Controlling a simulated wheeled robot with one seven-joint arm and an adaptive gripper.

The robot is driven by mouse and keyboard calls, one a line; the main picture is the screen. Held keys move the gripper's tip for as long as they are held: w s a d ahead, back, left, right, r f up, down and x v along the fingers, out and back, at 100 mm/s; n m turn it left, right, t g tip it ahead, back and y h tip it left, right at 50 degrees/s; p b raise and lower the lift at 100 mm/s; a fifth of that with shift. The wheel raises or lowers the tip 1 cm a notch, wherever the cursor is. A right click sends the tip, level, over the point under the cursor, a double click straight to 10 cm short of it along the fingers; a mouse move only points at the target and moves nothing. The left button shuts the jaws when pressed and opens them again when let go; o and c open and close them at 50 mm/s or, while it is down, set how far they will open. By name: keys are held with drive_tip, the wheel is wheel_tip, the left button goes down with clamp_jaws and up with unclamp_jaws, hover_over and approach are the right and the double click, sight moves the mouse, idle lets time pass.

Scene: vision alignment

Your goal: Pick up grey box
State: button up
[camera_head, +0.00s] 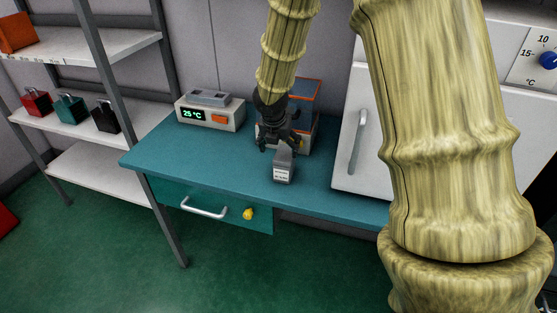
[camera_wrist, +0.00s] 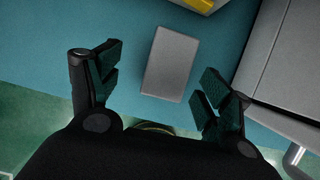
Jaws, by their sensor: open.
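In the wrist view the grey box (camera_wrist: 170,64) shows as a plain grey rectangle, slightly tilted, ahead of and between the fingers. My gripper (camera_head: 279,141) is just above and behind the box in the head view and covers part of its top. In the wrist view my gripper (camera_wrist: 158,92) has its two fingers wide apart, with nothing between the tips. The exact gap to the box cannot be told.
A device reading 25 °C (camera_head: 211,112) stands left of my gripper. An orange-and-grey unit (camera_head: 304,95) is behind it. A white cabinet (camera_head: 356,150) stands close on the right. Shelves at left hold red (camera_head: 37,101), teal (camera_head: 70,107) and black (camera_head: 106,115) boxes.

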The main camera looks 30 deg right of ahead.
sight(284, 154)
drive_tip(key=shift+s+d+f, duration=0.4)
drive_tip(key=shift+s+f, duration=0.05)
drive_tip(key=shift+f, duration=0.2)
drive_tip(key=x, duration=0.3)
drive_tip(key=shift+w+d+f, duration=0.1)
drive_tip(key=shift+w, duration=0.35)
drive_tip(key=shift+s, duration=0.25)
drive_tip(key=shift+d, duration=0.1)
drive_tip(key=shift+p+x, duration=0.45)
drive_tip(key=shift+x, duration=2.1)
drive_tip(key=shift+s, duration=0.1)
drive_tip(key=shift+c, duration=0.2)
drive_tip(key=c, duration=0.9)
